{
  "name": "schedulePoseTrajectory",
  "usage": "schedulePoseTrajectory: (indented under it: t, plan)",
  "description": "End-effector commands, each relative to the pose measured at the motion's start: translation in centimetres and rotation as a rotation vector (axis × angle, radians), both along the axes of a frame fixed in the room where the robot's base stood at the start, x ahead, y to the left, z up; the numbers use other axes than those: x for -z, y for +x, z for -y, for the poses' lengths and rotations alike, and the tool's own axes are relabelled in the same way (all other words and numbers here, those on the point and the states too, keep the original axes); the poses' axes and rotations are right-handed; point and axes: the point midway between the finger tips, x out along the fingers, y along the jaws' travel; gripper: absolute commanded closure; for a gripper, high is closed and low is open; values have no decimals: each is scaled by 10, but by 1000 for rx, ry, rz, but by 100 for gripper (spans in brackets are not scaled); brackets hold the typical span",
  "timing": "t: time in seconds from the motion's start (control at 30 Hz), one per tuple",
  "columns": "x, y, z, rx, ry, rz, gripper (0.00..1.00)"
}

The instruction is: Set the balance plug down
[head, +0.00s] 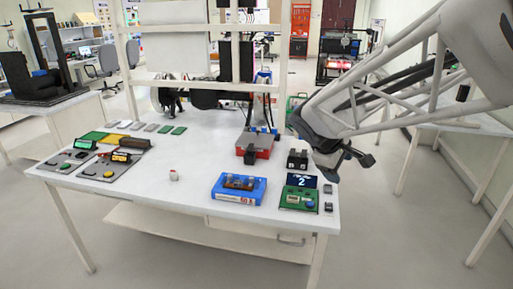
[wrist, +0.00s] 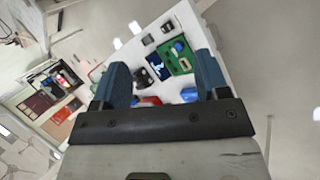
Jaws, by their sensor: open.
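My gripper (head: 352,165) is open and hangs in the air off the right edge of the white table (head: 150,190). In the wrist view, nothing shows held between the two blue fingers of my gripper (wrist: 163,76); the table lies beyond them. I cannot tell for sure which thing is the balance plug.
A blue tray (head: 227,198) and a green board with a lit screen (head: 298,203) stand at the front right. A red box (head: 263,152) is behind them. Grey panels with buttons (head: 70,160) are at the left. The table's middle is mostly clear.

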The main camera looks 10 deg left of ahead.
Motion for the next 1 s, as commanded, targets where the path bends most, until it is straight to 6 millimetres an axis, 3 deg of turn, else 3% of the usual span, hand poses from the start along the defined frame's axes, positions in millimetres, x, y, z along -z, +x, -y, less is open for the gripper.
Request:
schedulePoseTrajectory:
  t: [0.2, 0.5, 1.0]
  plan:
    - [11, 50, -50, -180, -123, -10, 32]
    - [31, 110, -130, -427, -294, -15, 32]
    - [85, 182, -290, -830, -592, -6, 32]
